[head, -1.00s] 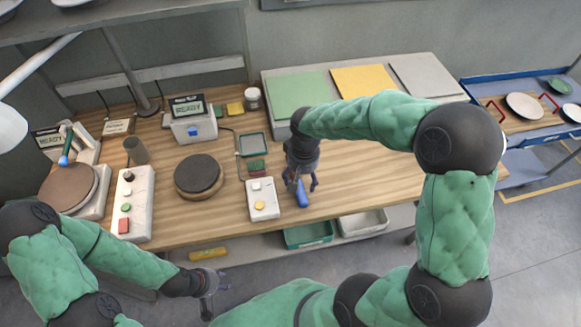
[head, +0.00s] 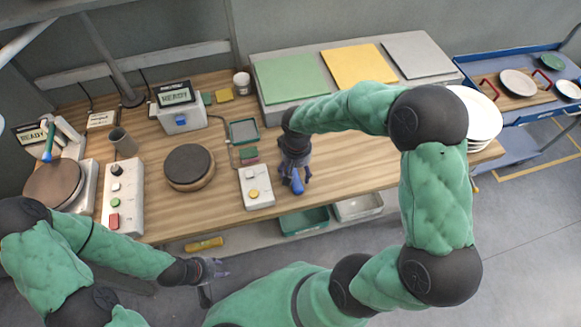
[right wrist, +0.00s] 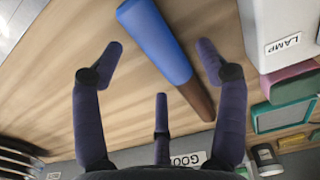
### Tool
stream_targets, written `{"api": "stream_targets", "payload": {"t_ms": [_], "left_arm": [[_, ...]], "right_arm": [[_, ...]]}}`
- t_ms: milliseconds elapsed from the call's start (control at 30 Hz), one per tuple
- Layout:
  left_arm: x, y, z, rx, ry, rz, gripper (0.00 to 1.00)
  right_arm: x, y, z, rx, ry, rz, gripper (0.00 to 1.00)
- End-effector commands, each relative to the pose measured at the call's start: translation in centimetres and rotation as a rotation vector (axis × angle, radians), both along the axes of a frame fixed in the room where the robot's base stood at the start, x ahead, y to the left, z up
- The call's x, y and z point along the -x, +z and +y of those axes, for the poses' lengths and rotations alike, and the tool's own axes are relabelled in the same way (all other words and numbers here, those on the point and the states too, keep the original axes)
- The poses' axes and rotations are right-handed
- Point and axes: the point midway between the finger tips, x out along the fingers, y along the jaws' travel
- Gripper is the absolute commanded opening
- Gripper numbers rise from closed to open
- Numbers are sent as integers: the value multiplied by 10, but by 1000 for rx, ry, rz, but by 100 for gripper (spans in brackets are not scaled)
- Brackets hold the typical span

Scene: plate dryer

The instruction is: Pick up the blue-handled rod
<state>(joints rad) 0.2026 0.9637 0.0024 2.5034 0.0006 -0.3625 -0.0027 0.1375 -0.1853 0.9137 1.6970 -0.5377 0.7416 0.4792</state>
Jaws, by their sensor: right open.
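The blue-handled rod shows in the right wrist view, with its thick blue handle (right wrist: 158,42) at the top and its brown shaft (right wrist: 195,98) running down to the right. In the head view its blue end (head: 297,184) shows at my right gripper, near the table's front edge; the rest is hidden there. My right gripper (head: 296,176) is open, pointing down over the rod. In the right wrist view the rod lies between the spread fingers (right wrist: 160,62), nearer the right finger, and no grip is visible. My left gripper (head: 215,270) hangs before the table; its opening is unclear.
A button box (head: 256,190) stands left of my right gripper, with a round dark plate (head: 188,165) beyond it. Coloured boards (head: 290,80) lie behind. White plates (head: 478,112) are stacked at the right. Another blue-handled tool (head: 47,145) stands at the far left.

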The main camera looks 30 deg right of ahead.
Motion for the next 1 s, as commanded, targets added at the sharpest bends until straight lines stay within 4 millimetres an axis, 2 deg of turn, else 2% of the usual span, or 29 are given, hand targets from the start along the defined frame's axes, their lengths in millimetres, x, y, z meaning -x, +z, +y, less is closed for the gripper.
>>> {"api": "stream_targets", "payload": {"t_ms": [33, 133, 367, 400, 600, 633, 667, 700, 1000], "left_arm": [[0, -5, 0, 0, 0, 0, 40], [0, -7, 0, 0, 0, 0, 40], [0, -7, 0, 0, 0, 0, 40], [0, -7, 0, 0, 0, 0, 40], [0, -7, 0, 0, 0, 0, 40], [0, -7, 0, 0, 0, 0, 40], [0, -7, 0, 0, 0, 0, 40], [0, -7, 0, 0, 0, 0, 40], [0, -6, 0, 0, 0, 0, 40]], "right_arm": [[1, -11, 0, -1, 0, 3, 73], [1, -21, 0, -1, 0, 2, 73], [0, -23, 0, -1, 0, 0, 73], [0, -23, 0, -1, 0, 0, 70], [0, -23, 0, -1, 0, 0, 14], [0, -23, 0, -1, 0, 0, 10], [0, -23, 0, -1, 0, 0, 10], [0, -23, 0, -1, 0, 0, 5], [0, -20, 0, -1, 0, -1, 4]]}}
